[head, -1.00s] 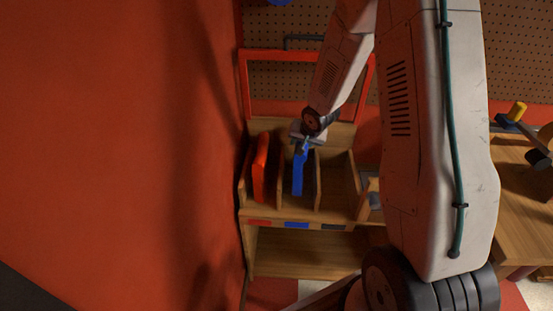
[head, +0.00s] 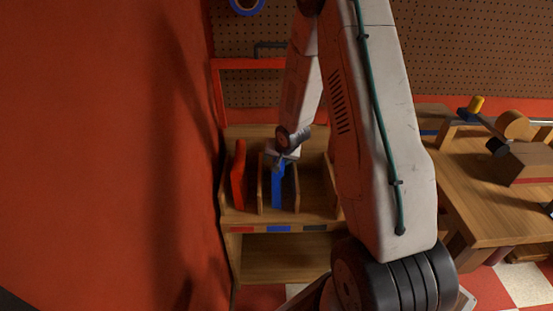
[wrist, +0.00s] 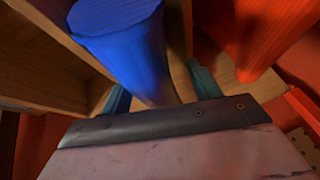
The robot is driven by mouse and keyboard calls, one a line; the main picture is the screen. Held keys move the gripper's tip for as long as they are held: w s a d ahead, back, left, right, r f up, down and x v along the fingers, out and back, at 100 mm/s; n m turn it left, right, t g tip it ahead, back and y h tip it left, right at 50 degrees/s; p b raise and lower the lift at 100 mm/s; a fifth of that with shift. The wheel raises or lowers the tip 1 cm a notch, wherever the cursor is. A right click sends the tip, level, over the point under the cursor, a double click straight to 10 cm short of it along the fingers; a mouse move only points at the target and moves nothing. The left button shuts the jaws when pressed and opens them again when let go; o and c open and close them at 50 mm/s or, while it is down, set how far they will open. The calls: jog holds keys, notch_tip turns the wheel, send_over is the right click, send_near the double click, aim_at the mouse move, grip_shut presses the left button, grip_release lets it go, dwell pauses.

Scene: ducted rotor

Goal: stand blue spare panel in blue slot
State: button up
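The blue spare panel (head: 278,188) stands roughly upright in the middle compartment of the wooden rack, between two dividers and above the blue label (head: 279,229). Its lower end is hidden by the rack front. My gripper (head: 281,163) is at the panel's top. In the wrist view the blue panel (wrist: 128,48) lies between my two teal fingertips (wrist: 160,92). The fingers are spread apart, with a strip of wood showing between the panel and the right finger. The left finger is close beside the panel; I cannot tell whether it touches.
A red panel (head: 238,175) stands in the left compartment, above a red label (head: 242,229). The right compartment, with a dark label (head: 314,228), is partly hidden by my arm. A pegboard (head: 450,50) is behind, and a wooden bench (head: 470,205) stands at right.

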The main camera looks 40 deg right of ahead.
jog(key=shift+s+r, duration=0.15)
jog(key=shift+r, duration=0.4)
jog(key=s+a+r+n+h, duration=0.1)
jog(key=s+a+r, duration=0.1)
jog(key=s+r, duration=0.45)
jog(key=s+a+r+g+h, duration=0.1)
jog(key=s+r, duration=0.2)
jog(key=r, duration=0.7)
jog(key=s+a+r+n+h, duration=0.1)
jog(key=s+a+r, duration=0.1)
jog(key=s+r, duration=0.45)
jog(key=s+a+r+n+g+y, duration=0.2)
jog(key=s+a+r+n, duration=0.1)
jog(key=s+a, duration=0.4)
jog(key=s+a+r+n+g+y, duration=0.1)
jog(key=s+a+r, duration=0.4)
jog(key=s, duration=0.6)
jog(key=shift+s+a+n+g+y, duration=0.4)
jog(key=shift+a+n+y, duration=0.2)
jog(key=shift+a+n, duration=0.5)
